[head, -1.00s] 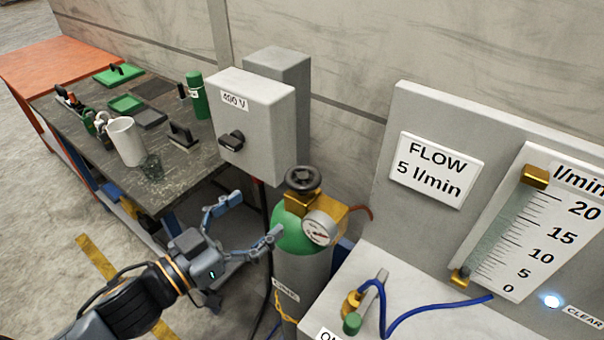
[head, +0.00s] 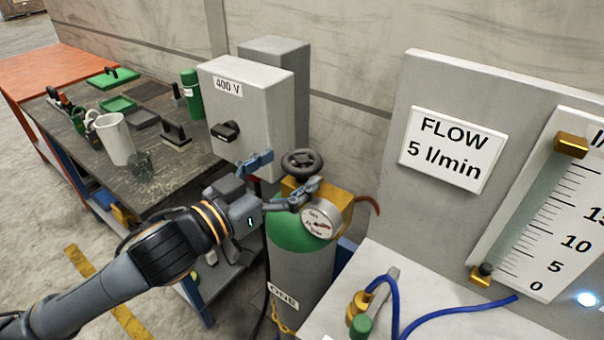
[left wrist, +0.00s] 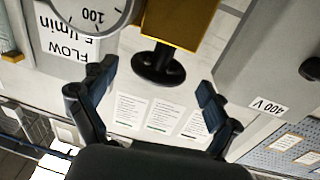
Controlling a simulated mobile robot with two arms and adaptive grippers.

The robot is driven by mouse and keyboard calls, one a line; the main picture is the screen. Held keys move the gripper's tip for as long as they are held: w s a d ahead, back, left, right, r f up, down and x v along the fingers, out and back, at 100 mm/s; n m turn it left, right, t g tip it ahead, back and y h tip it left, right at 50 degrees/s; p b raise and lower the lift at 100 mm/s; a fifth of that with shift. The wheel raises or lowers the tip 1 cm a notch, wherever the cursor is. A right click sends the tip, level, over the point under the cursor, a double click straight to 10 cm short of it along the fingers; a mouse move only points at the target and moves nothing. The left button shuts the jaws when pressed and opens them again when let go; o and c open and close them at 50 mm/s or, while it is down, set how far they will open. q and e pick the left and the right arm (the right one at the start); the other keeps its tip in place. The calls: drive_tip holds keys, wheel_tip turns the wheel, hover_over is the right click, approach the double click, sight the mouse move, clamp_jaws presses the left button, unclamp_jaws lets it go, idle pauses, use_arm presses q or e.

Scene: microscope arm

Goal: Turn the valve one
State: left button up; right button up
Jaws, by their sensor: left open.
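The valve is a black handwheel (head: 302,162) on a brass block (head: 338,196) atop a green-shouldered grey gas cylinder (head: 297,262) labelled ONE. A round pressure gauge (head: 321,218) sits on its front. My left gripper (head: 288,174) is open, with its fingers to either side of the handwheel in the head view. In the left wrist view, which is upside down, the handwheel (left wrist: 158,68) lies ahead between the spread fingers (left wrist: 153,90). It looks apart from both. My right gripper is not in view.
A grey 400 V box (head: 250,115) with a black knob stands behind the cylinder. A flow panel (head: 453,150) and a bench with a blue hose (head: 395,300) are to the right. A dark table (head: 170,180) with a white mug (head: 116,138) is at left.

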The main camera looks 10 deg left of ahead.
sight(316, 153)
use_arm(q)
drive_tip(key=shift+w+d+f+b, duration=0.15)
drive_tip(key=shift+w+d+b, duration=0.05)
drive_tip(key=shift+w+b, duration=0.15)
drive_tip(key=shift+w+d+r+p, duration=0.25)
drive_tip(key=shift+w+d+p, duration=0.2)
drive_tip(key=shift+w, duration=0.3)
drive_tip(key=shift+w+d+f, duration=0.1)
drive_tip(key=shift+w+d, duration=0.2)
drive_tip(key=shift+w, duration=0.15)
drive_tip(key=c, duration=1.2)
